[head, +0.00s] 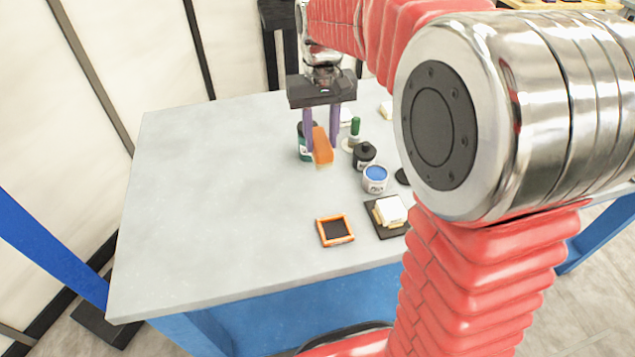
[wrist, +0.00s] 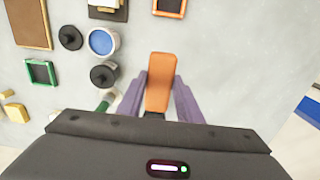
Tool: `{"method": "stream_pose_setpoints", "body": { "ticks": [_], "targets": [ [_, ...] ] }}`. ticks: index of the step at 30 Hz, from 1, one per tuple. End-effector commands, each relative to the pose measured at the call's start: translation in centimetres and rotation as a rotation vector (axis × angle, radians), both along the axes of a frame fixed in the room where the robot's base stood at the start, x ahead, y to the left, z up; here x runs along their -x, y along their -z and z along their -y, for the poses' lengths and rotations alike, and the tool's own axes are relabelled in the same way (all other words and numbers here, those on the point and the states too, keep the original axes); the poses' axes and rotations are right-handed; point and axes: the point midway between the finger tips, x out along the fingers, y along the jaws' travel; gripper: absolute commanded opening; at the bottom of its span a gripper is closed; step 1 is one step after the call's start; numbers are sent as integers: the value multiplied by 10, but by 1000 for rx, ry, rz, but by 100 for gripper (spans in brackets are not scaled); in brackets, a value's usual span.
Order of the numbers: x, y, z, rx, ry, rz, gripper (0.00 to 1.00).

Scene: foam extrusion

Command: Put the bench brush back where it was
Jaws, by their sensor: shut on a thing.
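The bench brush (head: 322,146) has an orange body, with a pale strip along its lower edge in the head view. My gripper (head: 322,143) is shut on it, with its purple fingers on either side, over the back part of the grey table. In the wrist view the orange brush (wrist: 160,82) sticks out between the fingers of my gripper (wrist: 161,88). A dark green container (head: 304,153) stands just behind and left of the brush in the head view. I cannot tell whether the brush touches the table.
On the grey table (head: 200,190), a black jar (head: 364,155), a blue-topped pot (head: 375,178), a green-handled item (head: 355,128) and a black disc (head: 402,176) stand right of the brush. The table's left side is clear.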

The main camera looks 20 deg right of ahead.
Motion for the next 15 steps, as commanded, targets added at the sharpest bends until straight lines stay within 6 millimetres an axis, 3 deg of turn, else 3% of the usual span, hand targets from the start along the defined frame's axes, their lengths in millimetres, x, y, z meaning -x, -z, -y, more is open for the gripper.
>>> {"method": "stream_pose_setpoints", "body": {
  "ticks": [8, 15],
  "targets": [
    [0, 2, -4, 0, -9, -1, 7],
    [1, 33, -5, 0, -11, -3, 7]
  ]
}}
